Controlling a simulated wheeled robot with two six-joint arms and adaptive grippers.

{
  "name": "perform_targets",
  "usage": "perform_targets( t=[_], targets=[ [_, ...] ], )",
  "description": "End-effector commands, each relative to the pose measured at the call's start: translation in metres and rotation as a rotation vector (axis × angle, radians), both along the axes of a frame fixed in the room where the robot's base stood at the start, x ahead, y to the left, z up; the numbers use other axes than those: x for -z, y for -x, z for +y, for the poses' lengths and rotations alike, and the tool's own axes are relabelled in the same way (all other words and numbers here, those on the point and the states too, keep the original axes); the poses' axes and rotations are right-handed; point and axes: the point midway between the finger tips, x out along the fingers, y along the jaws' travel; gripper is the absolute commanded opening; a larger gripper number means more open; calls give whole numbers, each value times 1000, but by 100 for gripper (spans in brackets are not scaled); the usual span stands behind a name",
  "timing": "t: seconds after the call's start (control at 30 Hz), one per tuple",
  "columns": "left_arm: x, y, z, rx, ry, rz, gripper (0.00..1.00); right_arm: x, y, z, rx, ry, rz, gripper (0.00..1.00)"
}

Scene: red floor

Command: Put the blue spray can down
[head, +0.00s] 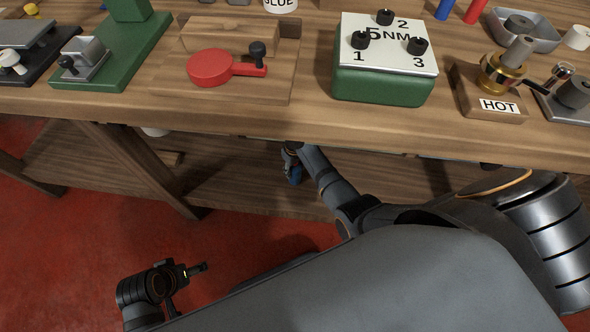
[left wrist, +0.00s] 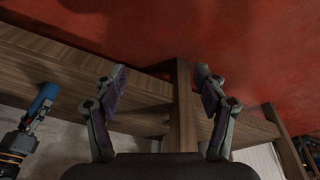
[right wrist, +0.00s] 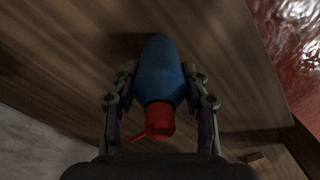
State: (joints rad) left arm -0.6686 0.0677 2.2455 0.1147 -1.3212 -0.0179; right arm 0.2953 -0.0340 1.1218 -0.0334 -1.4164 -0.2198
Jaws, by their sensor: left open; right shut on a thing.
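The blue spray can (right wrist: 160,72) has a red nozzle cap (right wrist: 157,120) and lies between the two fingers of my right gripper (right wrist: 160,95), which is shut on it. In the head view, my right gripper (head: 291,152) is just below the bench's front edge, with the blue can (head: 295,175) partly showing beneath it, over the lower shelf (head: 240,170). I cannot tell whether the can touches the shelf. My left gripper (head: 198,269) is open and empty, low over the floor; its spread fingers show in the left wrist view (left wrist: 162,82).
The workbench top (head: 250,118) overhangs the lower shelf. On top are a red round-headed part (head: 210,67), a green box (head: 380,86) with numbered knobs, and a brass fixture marked HOT (head: 503,75). A slanted wooden leg (head: 150,170) stands left. The red floor (head: 60,260) is clear.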

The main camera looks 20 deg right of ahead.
Motion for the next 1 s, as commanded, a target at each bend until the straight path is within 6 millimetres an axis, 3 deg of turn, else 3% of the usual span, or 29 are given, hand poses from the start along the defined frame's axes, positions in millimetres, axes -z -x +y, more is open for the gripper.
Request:
perform_targets(
  t=[0.17, 0.2, 0.37, 0.7, 0.97, 1.0],
  targets=[
    [0, 0, 0, 0, 0, -2, 72, 1, 0, 0, 0, 0, 0, 8],
    [1, 0, 0, 0, 1, -4, 72, 2, 0, 0, 0, 0, 0, 47],
    [0, 0, 0, 0, 0, -3, 72, 2, 0, 0, 0, 0, 0, 68],
    [-1, 1, 0, 0, 0, 1, 72, -3, 0, 0, 0, 0, -1, 68],
    [-40, 6, 12, -3, -51, 125, 72, -56, 0, 0, 0, -1, -3, 68],
    [-35, 7, 14, -6, -57, 138, 72, -60, 0, 0, 0, 0, -1, 68]
  ],
)
